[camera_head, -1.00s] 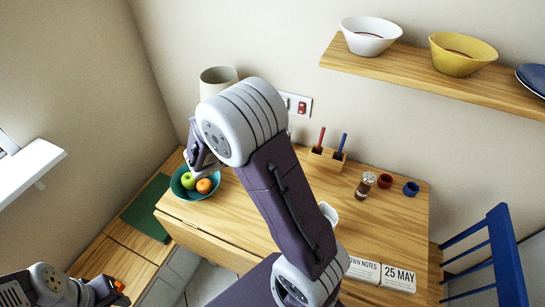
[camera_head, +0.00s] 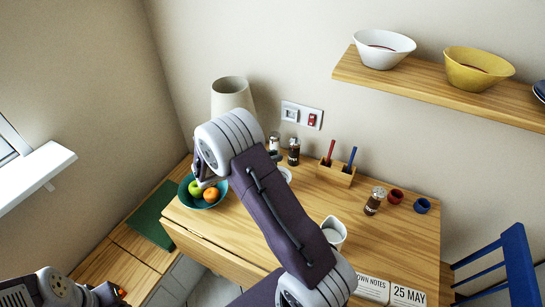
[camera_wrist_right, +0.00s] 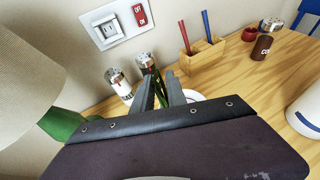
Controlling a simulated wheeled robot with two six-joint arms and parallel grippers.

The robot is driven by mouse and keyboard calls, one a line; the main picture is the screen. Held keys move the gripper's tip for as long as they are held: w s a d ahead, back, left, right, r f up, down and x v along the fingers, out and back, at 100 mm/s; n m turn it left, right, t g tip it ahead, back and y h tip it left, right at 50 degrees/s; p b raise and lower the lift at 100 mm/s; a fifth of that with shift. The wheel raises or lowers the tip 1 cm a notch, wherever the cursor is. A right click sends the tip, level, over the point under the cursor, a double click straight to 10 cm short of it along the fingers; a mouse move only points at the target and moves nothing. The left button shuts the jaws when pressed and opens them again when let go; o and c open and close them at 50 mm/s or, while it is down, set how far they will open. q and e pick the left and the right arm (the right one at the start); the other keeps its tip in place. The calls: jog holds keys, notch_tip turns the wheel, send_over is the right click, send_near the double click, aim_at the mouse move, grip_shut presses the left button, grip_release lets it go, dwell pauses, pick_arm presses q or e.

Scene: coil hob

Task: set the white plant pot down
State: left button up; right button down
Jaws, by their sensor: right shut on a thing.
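My right gripper (camera_wrist_right: 162,92) is shut, its two grey fingers close together in the wrist view. What it holds is mostly hidden behind the fingers and my dark wrist cover; I take it as the white plant pot, whose shape I cannot make out. A white curved rim (camera_wrist_right: 193,96) shows beside the fingers; I cannot tell whether it is the pot or a dish on the table. In the head view my right arm hides these fingertips, and a white round edge (camera_head: 286,174) shows beside the arm. My left gripper (camera_head: 112,294) is at the lower left, its jaws unclear.
A salt shaker (camera_head: 274,142) and a pepper shaker (camera_head: 294,152) stand by the wall. The fruit bowl (camera_head: 204,200) and lamp (camera_head: 232,94) are left; the pen holder (camera_head: 336,173), jar (camera_head: 375,201) and white jug (camera_head: 334,232) are right. The table's (camera_head: 400,240) right part has bare wood.

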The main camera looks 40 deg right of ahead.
jog(key=c, duration=1.3)
grip_release()
jog(key=shift+f, duration=0.15)
jog(key=shift+c, duration=0.2)
jog(key=shift+s, duration=0.1)
